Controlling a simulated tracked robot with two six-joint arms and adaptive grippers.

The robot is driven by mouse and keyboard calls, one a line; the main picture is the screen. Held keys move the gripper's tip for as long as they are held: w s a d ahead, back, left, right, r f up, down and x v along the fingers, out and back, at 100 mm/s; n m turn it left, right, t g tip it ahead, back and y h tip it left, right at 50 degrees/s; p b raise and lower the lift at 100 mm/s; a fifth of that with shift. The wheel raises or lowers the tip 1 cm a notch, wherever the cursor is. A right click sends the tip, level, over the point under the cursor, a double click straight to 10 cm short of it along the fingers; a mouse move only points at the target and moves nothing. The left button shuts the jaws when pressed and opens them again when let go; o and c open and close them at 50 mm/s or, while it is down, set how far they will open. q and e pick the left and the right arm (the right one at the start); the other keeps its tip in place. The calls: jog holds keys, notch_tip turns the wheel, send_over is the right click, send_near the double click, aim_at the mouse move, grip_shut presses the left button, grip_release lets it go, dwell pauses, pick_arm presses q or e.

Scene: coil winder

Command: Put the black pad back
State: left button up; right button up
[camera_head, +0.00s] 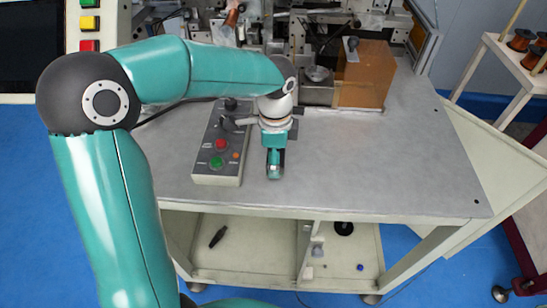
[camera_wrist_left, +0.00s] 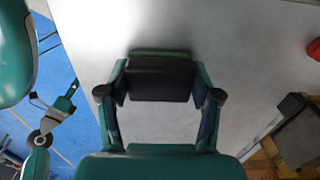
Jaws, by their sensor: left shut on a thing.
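My left gripper (camera_head: 274,166) is low over the front middle of the grey table, just right of the control box. In the left wrist view the same gripper (camera_wrist_left: 160,90) has a dark block, the black pad (camera_wrist_left: 160,80), between its fingers, and is shut on it. In the head view the gripper and wrist mostly hide the pad, and I cannot tell whether it touches the table. My right gripper is not in view.
The control box (camera_head: 222,150) with red and green buttons stands close left of the gripper. An amber block (camera_head: 368,78) and the machine (camera_head: 310,30) stand behind. The grey tabletop (camera_head: 390,160) is clear to the right. A rack with copper spools (camera_head: 522,40) is far right.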

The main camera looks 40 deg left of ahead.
pick_arm(q)
jog(key=shift+f, duration=0.25)
jog(key=shift+f, duration=0.2)
jog(key=o, duration=1.1)
jog(key=shift+r, duration=0.1)
notch_tip(320, 180, up, 12)
